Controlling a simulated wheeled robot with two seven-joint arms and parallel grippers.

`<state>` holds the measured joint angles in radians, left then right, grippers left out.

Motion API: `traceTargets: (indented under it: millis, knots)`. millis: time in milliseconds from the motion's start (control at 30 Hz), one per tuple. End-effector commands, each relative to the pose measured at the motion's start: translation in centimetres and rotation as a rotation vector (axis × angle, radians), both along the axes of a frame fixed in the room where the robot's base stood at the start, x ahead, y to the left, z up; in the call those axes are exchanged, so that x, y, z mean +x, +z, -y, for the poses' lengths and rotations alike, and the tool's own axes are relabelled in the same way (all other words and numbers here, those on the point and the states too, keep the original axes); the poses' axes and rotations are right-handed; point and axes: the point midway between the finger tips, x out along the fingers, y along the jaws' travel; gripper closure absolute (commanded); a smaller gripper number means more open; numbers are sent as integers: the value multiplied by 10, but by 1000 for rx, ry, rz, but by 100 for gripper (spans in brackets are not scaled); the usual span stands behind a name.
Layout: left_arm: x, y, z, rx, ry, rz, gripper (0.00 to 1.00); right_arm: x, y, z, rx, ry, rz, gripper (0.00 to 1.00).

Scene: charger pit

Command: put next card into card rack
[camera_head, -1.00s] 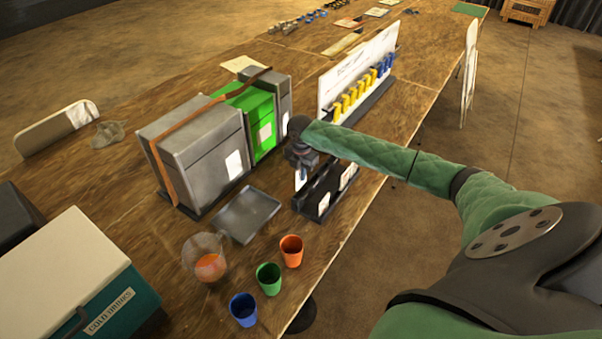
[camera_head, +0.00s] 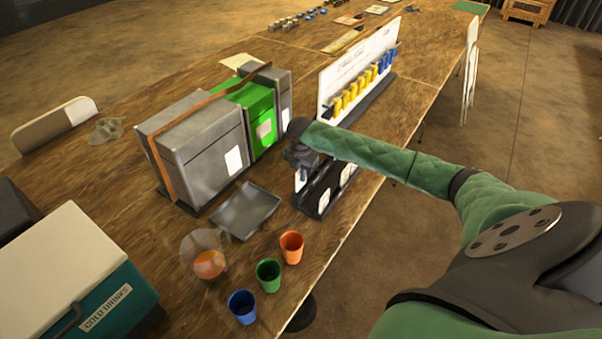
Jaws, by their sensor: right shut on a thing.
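The black card rack (camera_head: 325,200) stands near the right edge of the wooden table, with white cards or labels (camera_head: 346,176) showing on its side. My right gripper (camera_head: 303,178) is over the left end of the rack, pointing down. It is shut on a card (camera_head: 298,182), a small white piece that shows at the fingers, mostly hidden by the gripper. I cannot tell whether the card touches the rack. My left gripper is not in view.
A grey tray (camera_head: 246,211) lies left of the rack. Orange (camera_head: 291,247), green (camera_head: 268,275) and blue (camera_head: 242,307) cups and a jug (camera_head: 205,255) stand in front. Strapped boxes (camera_head: 195,145) and a white board with yellow and blue items (camera_head: 358,75) stand behind.

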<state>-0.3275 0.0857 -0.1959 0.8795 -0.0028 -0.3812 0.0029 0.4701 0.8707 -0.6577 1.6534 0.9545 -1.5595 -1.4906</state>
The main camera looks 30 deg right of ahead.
Motion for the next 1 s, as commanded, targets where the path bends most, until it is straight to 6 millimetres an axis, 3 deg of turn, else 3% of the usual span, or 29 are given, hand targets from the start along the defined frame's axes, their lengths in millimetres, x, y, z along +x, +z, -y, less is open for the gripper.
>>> traceTargets:
  millis: [500, 967, 1000]
  knots:
    - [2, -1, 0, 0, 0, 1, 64, 0, -23, 0, 0, 0, -1, 100]
    - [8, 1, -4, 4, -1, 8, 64, 0, -26, 0, 0, 0, -1, 100]
    - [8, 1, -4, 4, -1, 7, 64, 0, -26, 0, 0, 0, -1, 91]
